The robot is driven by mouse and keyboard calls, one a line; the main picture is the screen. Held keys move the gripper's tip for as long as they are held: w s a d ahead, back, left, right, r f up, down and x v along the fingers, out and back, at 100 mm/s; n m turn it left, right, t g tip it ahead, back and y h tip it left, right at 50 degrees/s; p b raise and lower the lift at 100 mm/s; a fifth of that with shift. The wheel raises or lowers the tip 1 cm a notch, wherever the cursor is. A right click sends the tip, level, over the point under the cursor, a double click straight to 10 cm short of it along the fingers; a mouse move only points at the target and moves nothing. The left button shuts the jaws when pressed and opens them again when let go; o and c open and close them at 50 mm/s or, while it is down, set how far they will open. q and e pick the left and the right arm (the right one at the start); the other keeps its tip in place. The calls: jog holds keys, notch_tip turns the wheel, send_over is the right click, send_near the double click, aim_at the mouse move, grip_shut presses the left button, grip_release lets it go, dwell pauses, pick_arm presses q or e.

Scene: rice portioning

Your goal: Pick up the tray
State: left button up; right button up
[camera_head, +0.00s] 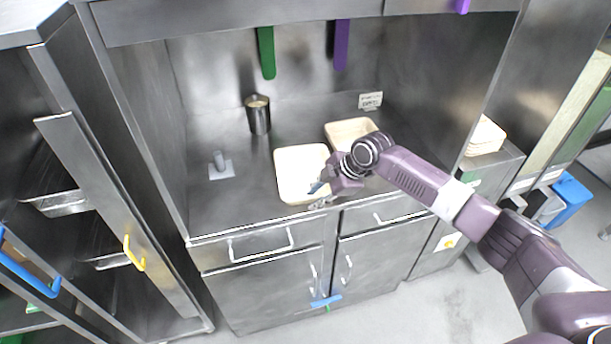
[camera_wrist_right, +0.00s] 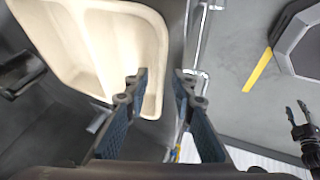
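A cream tray with compartments (camera_head: 300,172) lies on the steel counter near its front edge, and it fills the upper left of the right wrist view (camera_wrist_right: 135,40). My right gripper (camera_head: 319,195) is at the tray's front right corner. In the wrist view its two fingers (camera_wrist_right: 162,76) are apart, one over the tray's inside and one beyond its rim. I cannot tell whether they touch it. My left gripper is out of the head view; what looks like it (camera_wrist_right: 296,108) shows at the right of the wrist view, fingers apart.
A second cream tray (camera_head: 349,128) stands behind, partly hidden by my arm. A dark metal cup (camera_head: 259,118) and a grey stand (camera_head: 220,167) are to the left on the counter. More trays (camera_head: 486,136) sit on the right-hand unit. Drawer handles (camera_head: 262,246) jut out below.

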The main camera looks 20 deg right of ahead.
jog(key=shift+f, duration=0.25)
dwell(0.4)
jog(key=shift+s, duration=0.15)
grip_shut()
